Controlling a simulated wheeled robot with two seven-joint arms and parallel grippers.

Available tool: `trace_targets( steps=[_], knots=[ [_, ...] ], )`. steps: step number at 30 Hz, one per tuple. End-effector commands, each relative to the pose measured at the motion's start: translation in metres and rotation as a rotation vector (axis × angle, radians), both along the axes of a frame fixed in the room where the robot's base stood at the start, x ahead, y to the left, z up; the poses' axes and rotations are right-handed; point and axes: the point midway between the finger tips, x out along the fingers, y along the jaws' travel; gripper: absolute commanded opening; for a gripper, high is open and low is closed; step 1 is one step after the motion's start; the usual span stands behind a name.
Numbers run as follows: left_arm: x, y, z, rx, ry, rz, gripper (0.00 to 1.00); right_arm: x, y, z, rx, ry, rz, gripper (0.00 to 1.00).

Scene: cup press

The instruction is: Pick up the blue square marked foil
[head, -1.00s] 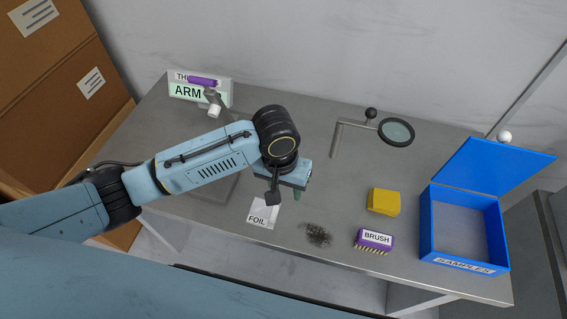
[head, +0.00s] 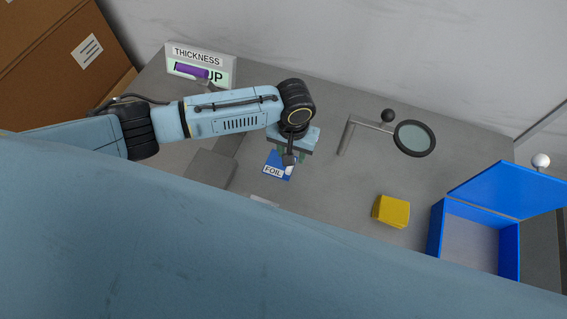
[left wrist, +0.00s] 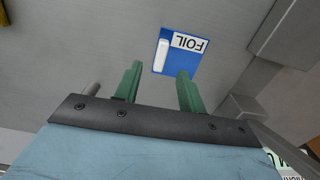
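The blue square marked foil (head: 275,160) lies flat on the grey table, with a white FOIL label and a small white strip on it. In the head view my left gripper (head: 291,155) is over its upper right part and partly hides it. In the left wrist view the blue foil (left wrist: 185,63) lies just beyond the fingertips. There my left gripper (left wrist: 159,72) shows two green fingers spread apart with nothing between them. My right gripper is not in view.
A yellow block (head: 391,211) and an open blue box (head: 437,228) stand to the right. A magnifier (head: 414,138) on a stand is behind. A THICKNESS sign (head: 198,57) is at back left. A white piece (head: 264,201) is mostly hidden by my body.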

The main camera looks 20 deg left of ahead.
Motion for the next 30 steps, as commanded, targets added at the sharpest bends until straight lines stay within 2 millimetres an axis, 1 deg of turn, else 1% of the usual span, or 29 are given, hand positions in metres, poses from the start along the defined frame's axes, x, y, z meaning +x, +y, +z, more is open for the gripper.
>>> trace_targets(
  steps=[3,7,10,13,20,21,30],
  knots=[
    [-0.001,0.0,-0.008,0.001,0.001,0.0,0.4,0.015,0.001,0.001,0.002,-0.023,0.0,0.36],
    [-0.001,0.001,-0.028,0.003,0.002,0.001,0.4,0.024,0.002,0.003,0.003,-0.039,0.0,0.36],
    [-0.001,0.001,-0.043,0.001,0.001,0.001,0.4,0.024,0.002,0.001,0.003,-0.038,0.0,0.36],
    [-0.001,0.001,-0.052,0.001,0.0,-0.001,0.4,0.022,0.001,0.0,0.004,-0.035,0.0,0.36],
    [-0.001,0.001,-0.054,0.0,-0.001,-0.001,0.4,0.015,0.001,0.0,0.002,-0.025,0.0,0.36],
    [-0.001,0.001,-0.054,0.0,-0.001,-0.001,0.39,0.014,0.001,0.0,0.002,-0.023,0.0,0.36],
    [-0.001,0.001,-0.053,0.0,-0.001,-0.001,0.0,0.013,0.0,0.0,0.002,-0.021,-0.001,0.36]
  ],
)
